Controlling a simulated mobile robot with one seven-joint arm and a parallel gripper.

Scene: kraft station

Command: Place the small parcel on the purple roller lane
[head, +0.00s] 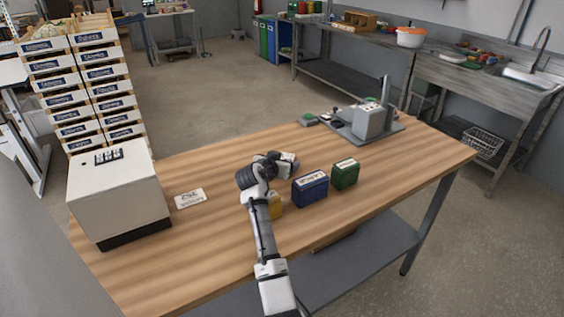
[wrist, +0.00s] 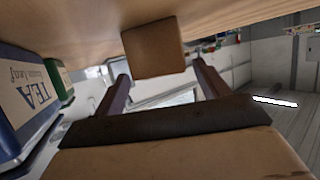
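A small brown box, which looks like the small parcel (wrist: 153,47), sits on the wooden table in the wrist view, which is upside down. In the head view I cannot make it out; my arm or gripper may hide it. My gripper (head: 289,160) is low over the middle of the table, behind the coloured boxes. In the wrist view its two fingers (wrist: 160,72) stand apart, with the small box ahead between their tips. I see no contact on it. No purple roller lane can be made out in either view.
A blue box (head: 310,188), labelled tea in the wrist view, and a green box (head: 345,174) stand right of my arm. A yellow box (head: 275,207) is partly behind it. A white machine (head: 118,192) and a card (head: 189,198) are left; a grey device (head: 369,121) is back right.

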